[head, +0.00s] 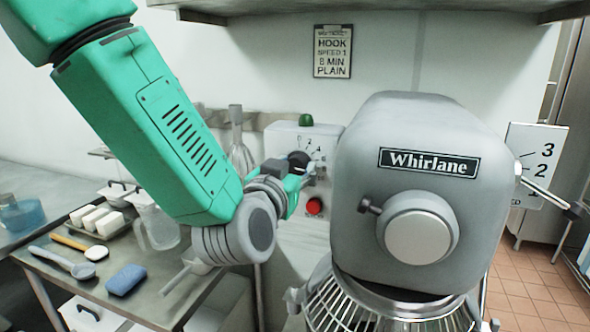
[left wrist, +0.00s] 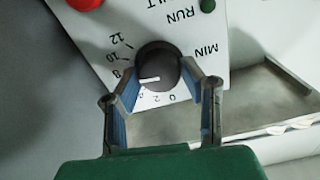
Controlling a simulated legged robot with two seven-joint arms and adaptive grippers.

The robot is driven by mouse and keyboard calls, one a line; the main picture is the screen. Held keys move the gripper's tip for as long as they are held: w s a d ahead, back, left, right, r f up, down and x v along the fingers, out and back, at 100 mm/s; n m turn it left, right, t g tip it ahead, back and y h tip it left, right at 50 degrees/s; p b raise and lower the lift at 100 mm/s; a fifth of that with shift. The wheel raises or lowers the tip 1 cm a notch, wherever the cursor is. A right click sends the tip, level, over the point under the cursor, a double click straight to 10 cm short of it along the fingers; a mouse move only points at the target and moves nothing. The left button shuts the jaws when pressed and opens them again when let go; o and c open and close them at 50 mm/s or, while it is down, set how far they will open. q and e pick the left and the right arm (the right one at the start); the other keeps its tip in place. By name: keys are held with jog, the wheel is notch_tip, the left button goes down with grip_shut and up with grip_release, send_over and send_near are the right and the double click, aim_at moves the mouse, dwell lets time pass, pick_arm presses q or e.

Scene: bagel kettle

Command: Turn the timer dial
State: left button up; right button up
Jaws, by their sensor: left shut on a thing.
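The timer dial (head: 298,160) is a round black knob on the white control box (head: 318,133) beside the mixer. In the left wrist view the dial (left wrist: 160,62) has a white pointer mark facing left and slightly down, between the 8 and the low numbers; the finger hides part of the scale there. My left gripper (head: 293,180) is at the dial. In the left wrist view its two blue-padded fingers (left wrist: 158,78) are shut on the dial, one on each side. My right gripper is not in view.
The large grey mixer (head: 375,130) stands just right of the control box. A red button (head: 315,206) is below the dial and a green one (head: 306,119) tops the box. A table (head: 150,302) at left holds a jug (head: 160,225), a blue sponge (head: 126,279) and utensils.

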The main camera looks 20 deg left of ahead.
pick_arm(q)
jog(key=o, duration=1.1)
jog(key=shift+s, duration=0.15)
jog(key=s, duration=0.7)
jog(key=shift+a, duration=0.1)
jog(key=shift+s, duration=0.1)
jog(key=shift+f, duration=0.1)
